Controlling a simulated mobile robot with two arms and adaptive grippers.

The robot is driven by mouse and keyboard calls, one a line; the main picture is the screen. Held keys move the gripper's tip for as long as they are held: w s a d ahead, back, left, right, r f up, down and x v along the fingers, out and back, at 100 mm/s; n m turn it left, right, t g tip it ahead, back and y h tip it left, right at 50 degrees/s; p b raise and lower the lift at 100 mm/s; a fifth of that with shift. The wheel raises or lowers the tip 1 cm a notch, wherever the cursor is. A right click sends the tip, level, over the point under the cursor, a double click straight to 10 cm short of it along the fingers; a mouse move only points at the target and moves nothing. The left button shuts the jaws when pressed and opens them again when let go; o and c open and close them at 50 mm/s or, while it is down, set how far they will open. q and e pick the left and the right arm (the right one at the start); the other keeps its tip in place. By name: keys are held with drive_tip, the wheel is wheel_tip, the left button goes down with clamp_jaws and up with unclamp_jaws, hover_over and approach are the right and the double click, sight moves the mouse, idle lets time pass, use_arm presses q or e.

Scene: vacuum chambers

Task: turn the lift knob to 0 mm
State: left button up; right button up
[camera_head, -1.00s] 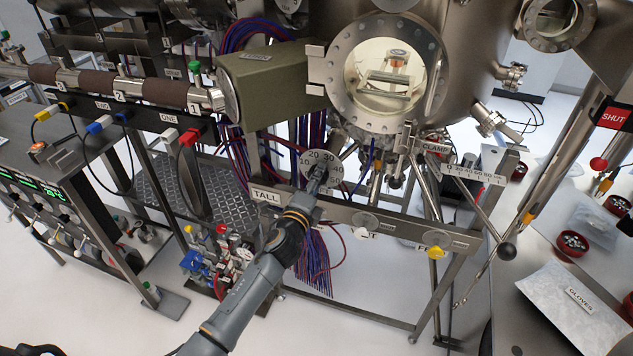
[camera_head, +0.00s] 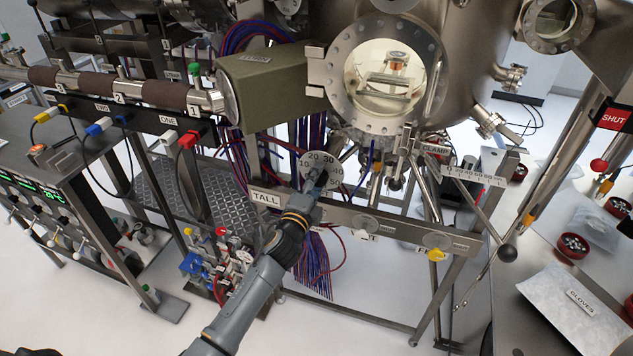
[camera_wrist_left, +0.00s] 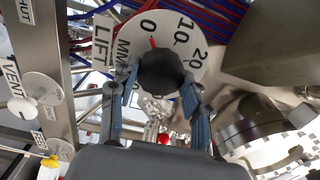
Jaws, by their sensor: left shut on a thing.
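The lift knob (camera_wrist_left: 162,72) is black, on a round white dial (camera_wrist_left: 190,55) printed 0, 10 and 20, with LIFT and MM labels beside it. A red pointer mark on the knob lines up closely with the 0. My left gripper (camera_wrist_left: 160,95) is shut on the knob, one finger on each side, in the left wrist view. In the head view, the gripper (camera_head: 315,183) covers the knob and the lower part of the dial (camera_head: 319,160). My right gripper is not in view.
A green box (camera_head: 275,85) and the round chamber window (camera_head: 388,78) are above. Blue and red cables hang behind.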

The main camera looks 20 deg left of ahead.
use_arm(q)
drive_tip(key=o, duration=1.2)
drive_tip(key=shift+c, duration=0.2)
drive_tip(key=s, duration=1.2)
drive_tip(key=shift+a, duration=0.25)
drive_tip(key=s+a+f+n+g, duration=0.1)
drive_tip(key=s+f+n+g, duration=0.2)
drive_tip(key=f, duration=0.9)
drive_tip(key=s+f+n+g, duration=0.25)
drive_tip(key=s+f, duration=0.35)
drive_tip(key=f, duration=0.5)
drive_tip(key=s+a+f+n+g, duration=0.1)
drive_tip(key=s+f+n+g, duration=0.2)
drive_tip(key=f, duration=0.9)
drive_tip(key=s+f+n+g, duration=0.2)
drive_tip(key=s+f, duration=0.4)
drive_tip(key=s, duration=0.6)
drive_tip(key=s+a+f+n+g, duration=0.1)
drive_tip(key=s+f+n+g, duration=0.2)
drive_tip(key=s+f, duration=0.3)
drive_tip(key=s+f+n+g, duration=0.2)
drive_tip(key=s+f, duration=0.5)
drive_tip(key=s, duration=1)
drive_tip(key=shift+s+a+g+y, duration=0.2)
drive_tip(key=shift+s+g+y, duration=0.15)
drive_tip(key=shift+g, duration=0.4)
